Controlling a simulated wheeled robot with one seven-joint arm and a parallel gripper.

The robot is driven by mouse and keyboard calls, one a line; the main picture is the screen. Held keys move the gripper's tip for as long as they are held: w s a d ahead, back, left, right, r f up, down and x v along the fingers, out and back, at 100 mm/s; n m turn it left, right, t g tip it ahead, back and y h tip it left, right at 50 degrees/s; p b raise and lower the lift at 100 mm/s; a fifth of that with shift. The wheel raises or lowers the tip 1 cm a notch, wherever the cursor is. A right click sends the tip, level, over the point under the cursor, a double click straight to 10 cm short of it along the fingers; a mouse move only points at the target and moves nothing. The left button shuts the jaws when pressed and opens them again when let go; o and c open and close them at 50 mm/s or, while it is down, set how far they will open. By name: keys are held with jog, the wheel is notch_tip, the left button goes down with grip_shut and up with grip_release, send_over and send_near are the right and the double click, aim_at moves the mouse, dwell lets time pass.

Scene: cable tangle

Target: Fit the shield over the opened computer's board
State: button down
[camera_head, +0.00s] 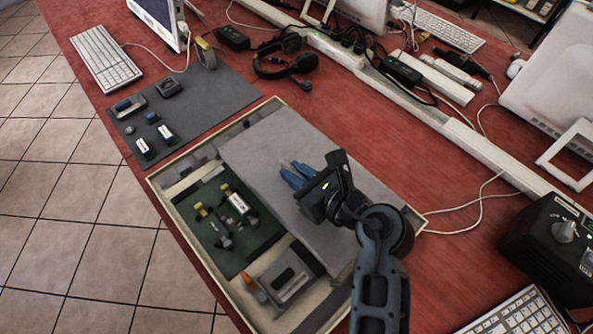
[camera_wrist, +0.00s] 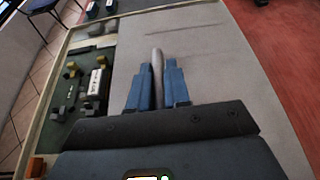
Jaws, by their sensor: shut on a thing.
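The opened computer's case (camera_head: 166,206) is a shallow cream tray on the red bench. The green board (camera_head: 262,238) lies bare in its left part, with yellow, white and black parts on it; it also shows at the left of the wrist view (camera_wrist: 66,100). The shield (camera_head: 270,140) is a large flat grey plate over the right part of the case, beside the exposed board. My gripper (camera_head: 292,174) is above the plate, its blue fingers shut on the shield's slim grey upright grip (camera_wrist: 157,70). I cannot tell whether the plate rests or hangs just above the case.
A dark grey mat (camera_head: 215,95) with several small parts lies beyond the case. A grey module (camera_head: 285,278) and an orange piece (camera_head: 248,281) sit in the near end of the case. A black box with a knob (camera_head: 550,245) stands at right. Cables and headphones (camera_head: 290,66) lie behind.

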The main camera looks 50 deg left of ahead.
jog(key=shift+f, duration=0.1)
jog(key=c, duration=1)
grip_release()
jog(key=v, duration=0.8)
jog(key=shift+w, duration=0.1)
notch_tip(320, 180, up, 6)
jog(key=p, duration=0.5)
